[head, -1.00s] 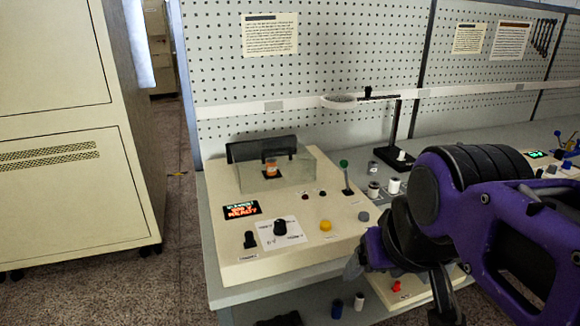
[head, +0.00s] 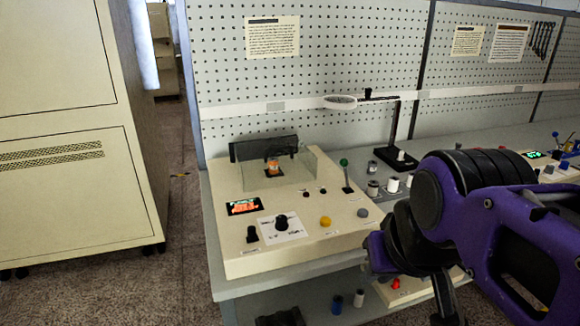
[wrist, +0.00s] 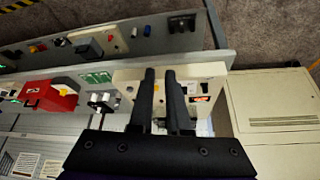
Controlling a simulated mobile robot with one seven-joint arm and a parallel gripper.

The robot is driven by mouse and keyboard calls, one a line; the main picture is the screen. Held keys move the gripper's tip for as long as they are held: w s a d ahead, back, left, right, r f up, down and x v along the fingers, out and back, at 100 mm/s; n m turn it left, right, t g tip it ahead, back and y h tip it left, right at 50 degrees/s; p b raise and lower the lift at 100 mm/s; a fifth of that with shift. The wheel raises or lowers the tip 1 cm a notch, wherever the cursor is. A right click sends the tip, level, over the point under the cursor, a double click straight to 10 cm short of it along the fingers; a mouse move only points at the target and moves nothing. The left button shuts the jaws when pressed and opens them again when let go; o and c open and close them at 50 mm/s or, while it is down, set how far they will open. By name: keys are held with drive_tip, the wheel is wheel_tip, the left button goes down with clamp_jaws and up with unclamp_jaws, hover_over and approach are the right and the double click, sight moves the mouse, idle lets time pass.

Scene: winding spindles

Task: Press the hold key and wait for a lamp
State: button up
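A cream console (head: 290,258) stands on the near left of the bench. Its small display (head: 243,206) shows orange-red text, too blurred to read. On top are a black knob (head: 252,234), a black selector (head: 281,222) on a white plate, a yellow button (head: 325,221), a grey button (head: 362,213) and a green-topped lever (head: 345,176). I cannot read which is the hold key. An orange spool (head: 273,166) sits behind a clear guard (head: 298,174). My gripper (wrist: 159,72) has a gap between its black fingers, empty, apart from the console. No separate lamp is clear.
A magnifier stand (head: 393,135) and several spools (head: 392,185) are right of the console. A cream cabinet (head: 75,200) stands left, beyond a floor gap. A lower shelf (head: 325,303) holds small items. A red box (wrist: 50,100) shows in the wrist view.

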clamp_jaws()
idle(1.3)
